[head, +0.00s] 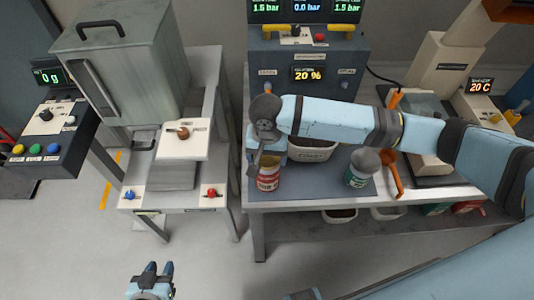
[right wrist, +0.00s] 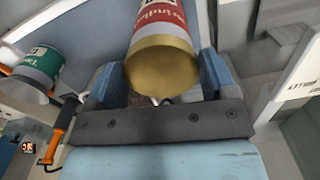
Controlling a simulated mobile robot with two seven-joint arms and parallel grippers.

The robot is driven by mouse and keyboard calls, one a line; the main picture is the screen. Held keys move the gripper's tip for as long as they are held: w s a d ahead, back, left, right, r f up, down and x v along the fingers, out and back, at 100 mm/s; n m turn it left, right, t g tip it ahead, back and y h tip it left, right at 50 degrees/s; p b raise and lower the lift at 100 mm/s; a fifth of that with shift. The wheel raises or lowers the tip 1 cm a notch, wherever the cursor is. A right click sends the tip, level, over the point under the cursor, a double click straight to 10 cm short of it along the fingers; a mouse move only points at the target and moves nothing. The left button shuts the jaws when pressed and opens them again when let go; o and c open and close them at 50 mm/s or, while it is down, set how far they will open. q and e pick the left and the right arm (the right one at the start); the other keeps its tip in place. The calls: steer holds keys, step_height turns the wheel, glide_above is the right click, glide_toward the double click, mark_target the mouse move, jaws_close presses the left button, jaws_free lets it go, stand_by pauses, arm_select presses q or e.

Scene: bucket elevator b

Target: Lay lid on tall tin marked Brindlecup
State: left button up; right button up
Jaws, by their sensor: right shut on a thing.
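The red-and-cream tin (head: 268,184) stands near the front edge of the right-hand bench. Its label shows large too, partly reading "rindle", in the right wrist view (right wrist: 160,17). A gold lid (right wrist: 160,68) covers the tin's near end in that view. Whether it is fully seated or slightly above the rim I cannot tell. My right gripper (right wrist: 158,78) is shut on the lid, one finger at each side. In the head view this gripper (head: 262,155) is right over the tin, partly hiding its top. My left gripper (head: 158,268) is open and empty over the floor.
A green-labelled tin with a grey top (head: 362,168) stands to the right, beside an orange-handled tool (head: 392,172). A white bin (head: 311,153) is behind my right forearm. A grey cabinet machine (head: 130,60) stands left, across a gap.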

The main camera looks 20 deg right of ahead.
steer(key=shift+f+p, duration=0.6)
steer(key=shift+p, duration=0.6)
stand_by(0.8)
steer(key=o, duration=0.8)
steer(key=shift+r, duration=0.1)
step_height(320, 180, up, 3)
steer(key=p, duration=0.3)
steer(key=shift+p, duration=0.3)
steer(key=shift+r+p, duration=0.95)
steer(key=shift+r, duration=1.45)
